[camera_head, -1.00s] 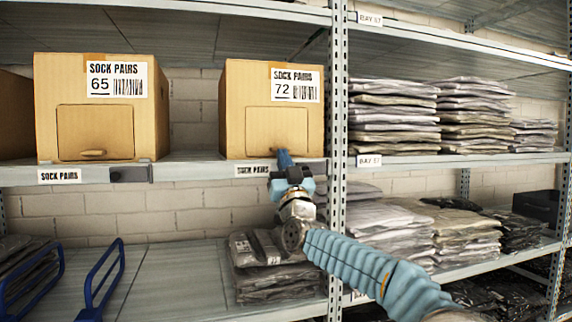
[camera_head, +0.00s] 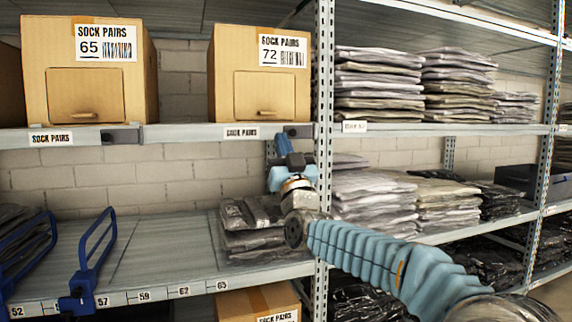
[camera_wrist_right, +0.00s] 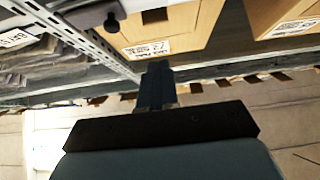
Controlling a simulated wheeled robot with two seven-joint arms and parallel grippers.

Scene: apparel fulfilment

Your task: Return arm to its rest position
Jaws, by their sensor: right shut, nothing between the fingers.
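My right gripper (camera_head: 284,145) is shut and empty. In the head view it points up and away, in front of the shelf edge below the box marked 72. Its dark fingers (camera_wrist_right: 157,85) show together in the right wrist view. My light blue right arm reaches in from the lower right. The cardboard box marked 72 (camera_head: 232,85) stands on the upper shelf (camera_head: 190,133) with its small front flap closed. The box marked 65 (camera_head: 60,60) stands to its left. My left gripper does not show.
A grey upright post (camera_head: 323,110) stands just right of my gripper. Stacks of bagged garments (camera_head: 375,90) fill the right bay. A bagged pile (camera_head: 258,235) lies on the lower shelf behind my arm. Blue dividers (camera_head: 90,255) stand at left. Another box (camera_head: 258,303) is below.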

